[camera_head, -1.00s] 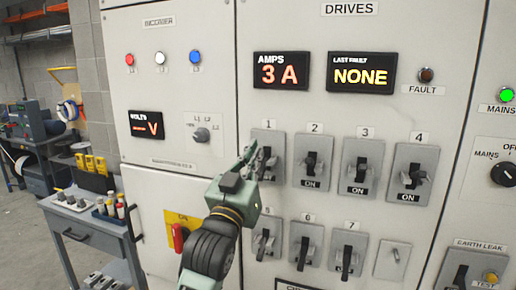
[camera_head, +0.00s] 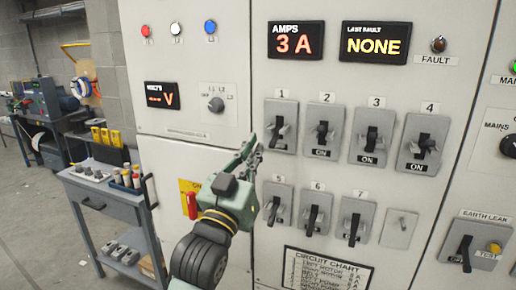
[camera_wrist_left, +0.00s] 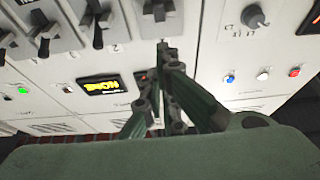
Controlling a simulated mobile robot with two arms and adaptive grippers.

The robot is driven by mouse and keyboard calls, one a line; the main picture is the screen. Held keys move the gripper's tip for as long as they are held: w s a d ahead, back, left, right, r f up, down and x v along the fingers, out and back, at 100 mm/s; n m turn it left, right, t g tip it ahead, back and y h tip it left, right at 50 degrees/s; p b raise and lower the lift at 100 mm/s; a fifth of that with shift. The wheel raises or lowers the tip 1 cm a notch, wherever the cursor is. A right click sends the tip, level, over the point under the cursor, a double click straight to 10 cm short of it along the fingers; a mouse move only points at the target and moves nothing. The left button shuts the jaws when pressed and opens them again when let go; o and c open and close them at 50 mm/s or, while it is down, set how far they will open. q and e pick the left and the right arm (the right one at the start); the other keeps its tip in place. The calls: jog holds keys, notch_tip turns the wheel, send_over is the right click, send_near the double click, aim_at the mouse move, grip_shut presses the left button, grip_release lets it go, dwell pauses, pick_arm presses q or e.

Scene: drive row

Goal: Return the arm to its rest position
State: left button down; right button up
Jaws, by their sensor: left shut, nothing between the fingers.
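My left gripper (camera_head: 250,153) is shut and empty in the head view, in front of the grey drive cabinet (camera_head: 240,20). Its fingertips are just left of and below switch 1 (camera_head: 281,127), seeming apart from it. In the left wrist view the shut fingers (camera_wrist_left: 164,48) point at the cabinet face. Switches 2 (camera_head: 322,131), 3 (camera_head: 372,136) and 4 (camera_head: 423,144) show ON labels below their levers. I cannot read a label on switch 1. My right gripper is not in view.
Switches 5 (camera_head: 277,204), 6 (camera_head: 315,212) and 7 (camera_head: 356,222) sit in the lower row, levers down. A red handle (camera_head: 191,205) is left of my arm. A tool cart (camera_head: 108,200) stands at the left. Open floor (camera_head: 40,225) lies beyond it.

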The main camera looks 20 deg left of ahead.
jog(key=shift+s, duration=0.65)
